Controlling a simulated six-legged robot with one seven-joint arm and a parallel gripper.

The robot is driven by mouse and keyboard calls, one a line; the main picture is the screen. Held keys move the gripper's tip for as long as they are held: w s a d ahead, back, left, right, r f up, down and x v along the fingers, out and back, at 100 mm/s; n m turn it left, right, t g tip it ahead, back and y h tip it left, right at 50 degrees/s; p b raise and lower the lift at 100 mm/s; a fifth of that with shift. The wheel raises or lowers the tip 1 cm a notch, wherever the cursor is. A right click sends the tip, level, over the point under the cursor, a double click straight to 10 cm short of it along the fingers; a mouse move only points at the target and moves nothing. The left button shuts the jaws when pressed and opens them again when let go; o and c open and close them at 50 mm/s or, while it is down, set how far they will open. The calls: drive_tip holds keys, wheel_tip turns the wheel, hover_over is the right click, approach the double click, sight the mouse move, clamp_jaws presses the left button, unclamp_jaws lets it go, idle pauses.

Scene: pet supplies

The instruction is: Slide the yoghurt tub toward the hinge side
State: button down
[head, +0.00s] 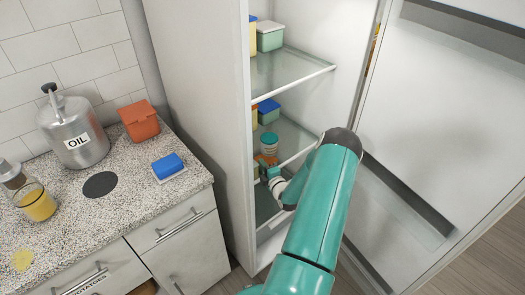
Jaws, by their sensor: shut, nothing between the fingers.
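A small round tub (269,143) with a teal lid and a pale band, which looks like the yoghurt tub, stands on the middle glass shelf of the open fridge. My gripper (264,169) is inside the fridge, just in front of and below the tub in the picture. It is shut and holds nothing. An orange item (266,159) shows between the gripper and the tub. I cannot tell whether the fingers touch anything. The fridge door (430,120) is open on the right, so the hinge side is to the right.
Blue-lidded (268,110) and green-lidded (270,36) containers stand on the fridge shelves. My arm hides part of the shelf's right side.

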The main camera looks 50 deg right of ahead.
sight(264, 151)
drive_tip(key=x, duration=0.6)
drive_tip(key=shift+w+d, duration=0.15)
drive_tip(key=shift+d, duration=0.15)
drive_tip(key=shift+s+d, duration=0.2)
drive_tip(key=shift+d, duration=0.4)
drive_tip(key=shift+s+d, duration=0.2)
drive_tip(key=shift+d, duration=0.9)
drive_tip(key=shift+d+f, duration=0.1)
drive_tip(key=shift+d, duration=0.05)
